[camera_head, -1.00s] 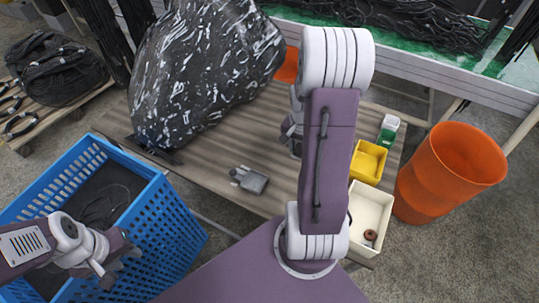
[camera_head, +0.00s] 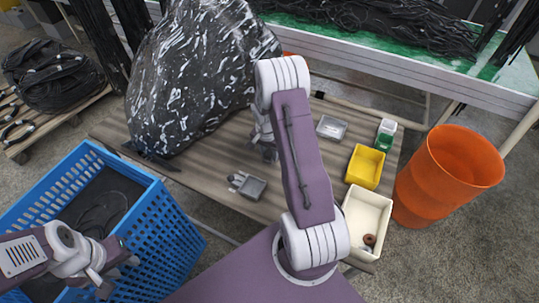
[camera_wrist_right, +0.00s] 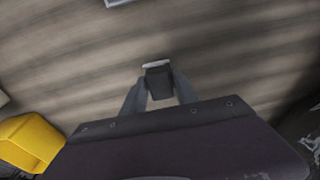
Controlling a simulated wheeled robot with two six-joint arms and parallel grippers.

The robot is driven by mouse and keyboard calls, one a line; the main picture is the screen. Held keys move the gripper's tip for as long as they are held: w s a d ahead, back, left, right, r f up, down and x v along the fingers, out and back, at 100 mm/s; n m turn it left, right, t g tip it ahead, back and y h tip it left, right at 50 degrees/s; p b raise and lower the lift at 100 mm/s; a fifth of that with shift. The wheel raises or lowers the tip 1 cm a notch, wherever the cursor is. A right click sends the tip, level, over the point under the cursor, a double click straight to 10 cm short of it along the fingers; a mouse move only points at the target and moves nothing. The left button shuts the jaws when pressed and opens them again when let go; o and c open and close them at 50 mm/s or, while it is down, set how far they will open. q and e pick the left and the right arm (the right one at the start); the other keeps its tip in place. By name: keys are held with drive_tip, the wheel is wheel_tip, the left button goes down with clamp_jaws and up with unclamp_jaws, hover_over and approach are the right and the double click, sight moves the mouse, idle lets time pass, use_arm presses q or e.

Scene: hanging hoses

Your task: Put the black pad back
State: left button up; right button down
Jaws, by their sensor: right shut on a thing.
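My right gripper (camera_wrist_right: 158,90) is shut on a small black block, the black pad (camera_wrist_right: 159,83), with a pale strip at its far end. It holds the pad over the wooden table. In the head view my right gripper (camera_head: 265,143) is partly hidden by my arm, and the pad cannot be made out there. A shallow grey tray (camera_head: 331,127) lies empty on the table to its right. A second small grey tray (camera_head: 252,187) lies nearer, with pale pieces at its left side. My left gripper (camera_head: 118,276) is open and empty at the blue crate.
A large speckled black bag (camera_head: 190,75) fills the table's back left. A yellow bin (camera_head: 365,166), a cream bin (camera_head: 385,212) with small round things, and a green-and-white box (camera_head: 386,133) line the right side. An orange bucket (camera_head: 445,180) stands beyond. The blue crate (camera_head: 165,235) stands front left.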

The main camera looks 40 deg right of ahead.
sight(268, 155)
drive_tip(key=shift+w+f, duration=0.1)
drive_tip(key=shift+f, duration=0.55)
drive_tip(key=shift+f, duration=0.1)
drive_tip(key=c, duration=0.9)
unclamp_jaws()
drive_tip(key=shift+c, duration=0.2)
wheel_tip(268, 155, up, 12)
drive_tip(key=a, duration=0.1)
drive_tip(key=s+a+r+n, duration=0.2)
drive_tip(key=s+a+n, duration=0.4)
drive_tip(key=s+a, duration=0.1)
drive_tip(key=s+a+r+n+y, duration=0.1)
drive_tip(key=s+a+n, duration=0.5)
drive_tip(key=a, duration=0.4)
drive_tip(key=shift+s+r+t+p, duration=0.3)
drive_tip(key=shift+s+r+p, duration=0.1)
drive_tip(key=shift+s, duration=0.25)
